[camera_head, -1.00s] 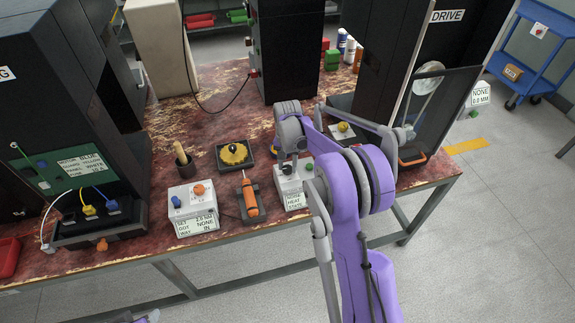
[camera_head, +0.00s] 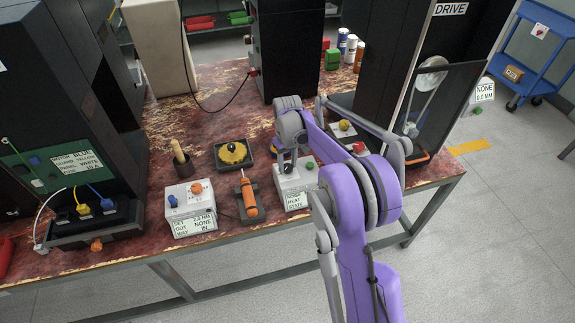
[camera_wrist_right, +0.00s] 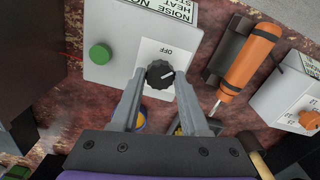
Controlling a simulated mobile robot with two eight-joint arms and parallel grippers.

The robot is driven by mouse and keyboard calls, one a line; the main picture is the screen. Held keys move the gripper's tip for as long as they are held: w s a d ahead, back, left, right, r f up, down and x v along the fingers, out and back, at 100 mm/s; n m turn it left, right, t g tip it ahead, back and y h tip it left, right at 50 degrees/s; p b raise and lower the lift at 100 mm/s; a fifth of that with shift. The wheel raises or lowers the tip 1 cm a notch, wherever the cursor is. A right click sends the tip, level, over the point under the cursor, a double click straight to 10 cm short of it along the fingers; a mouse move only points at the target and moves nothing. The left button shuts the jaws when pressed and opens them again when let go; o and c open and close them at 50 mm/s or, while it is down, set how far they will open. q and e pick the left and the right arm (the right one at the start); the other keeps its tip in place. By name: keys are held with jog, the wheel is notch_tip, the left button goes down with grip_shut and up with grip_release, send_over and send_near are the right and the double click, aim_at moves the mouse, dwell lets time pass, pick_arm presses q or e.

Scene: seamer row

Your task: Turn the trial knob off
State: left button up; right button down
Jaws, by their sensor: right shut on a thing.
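The trial knob is a black ribbed knob (camera_wrist_right: 160,74) on a white box (camera_wrist_right: 112,72) with a green button (camera_wrist_right: 100,54). The word OFF is printed above the knob in the wrist view. The knob's white mark points to the right and slightly up there, not straight at OFF. My right gripper (camera_wrist_right: 160,78) has its two grey fingers on either side of the knob, shut on it. In the head view the right gripper (camera_head: 288,166) comes down on the box (camera_head: 293,193), largely covering the knob. My left gripper is out of view.
An orange screwdriver (camera_head: 249,197) lies in a dark holder left of the box. Further left is another white box (camera_head: 190,208) with blue and orange knobs. A black tray with a yellow wheel (camera_head: 233,153) sits behind. A dark machine (camera_head: 285,45) stands at the back.

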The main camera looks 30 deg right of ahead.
aim_at(287, 167)
jog(key=n, duration=0.4)
jog(key=shift+n+b, duration=0.3)
jog(key=shift+b, duration=0.1)
jog(key=shift+n, duration=2)
jog(key=shift+c, duration=2.1)
grip_release()
jog(key=shift+r, duration=0.1)
notch_tip(287, 167, up, 11)
